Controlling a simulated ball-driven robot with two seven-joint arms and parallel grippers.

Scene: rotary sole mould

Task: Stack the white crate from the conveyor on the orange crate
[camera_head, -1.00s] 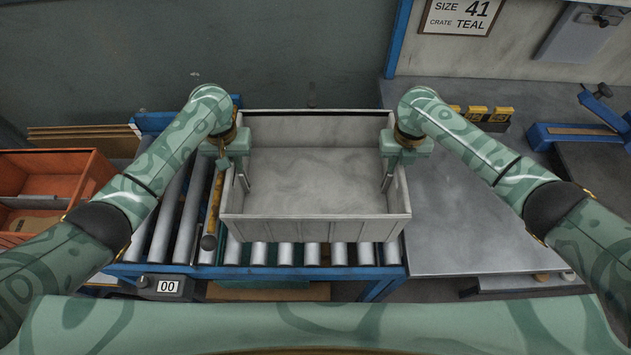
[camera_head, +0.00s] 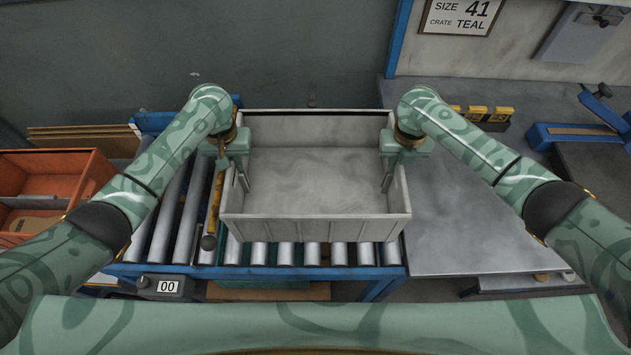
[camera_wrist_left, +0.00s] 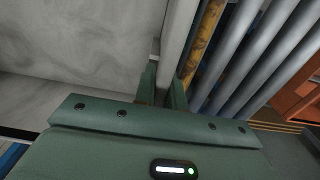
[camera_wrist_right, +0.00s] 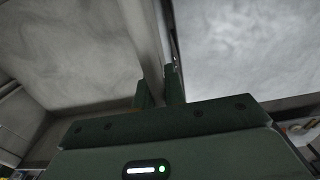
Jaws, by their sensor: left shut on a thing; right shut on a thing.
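The white crate (camera_head: 315,229) is empty and upright at the roller conveyor (camera_head: 180,215), level as far as I can see. My left gripper (camera_head: 243,182) is shut on its left wall; the left wrist view shows the fingers (camera_wrist_left: 163,88) on either side of that wall. My right gripper (camera_head: 387,182) is shut on the right wall, and its fingers straddle the wall in the right wrist view (camera_wrist_right: 157,90). Whether the crate's underside touches the rollers is hidden. The orange crate (camera_head: 88,182) stands at the far left, with a brown piece inside, partly behind my left arm.
A yellow bar with a dark knob (camera_head: 209,241) lies along the crate's left side. A grey table (camera_head: 460,235) adjoins on the right, with yellow blocks (camera_head: 475,114) at its back. A counter box reading 00 (camera_head: 167,287) sits at the conveyor's front. A wall stands behind.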

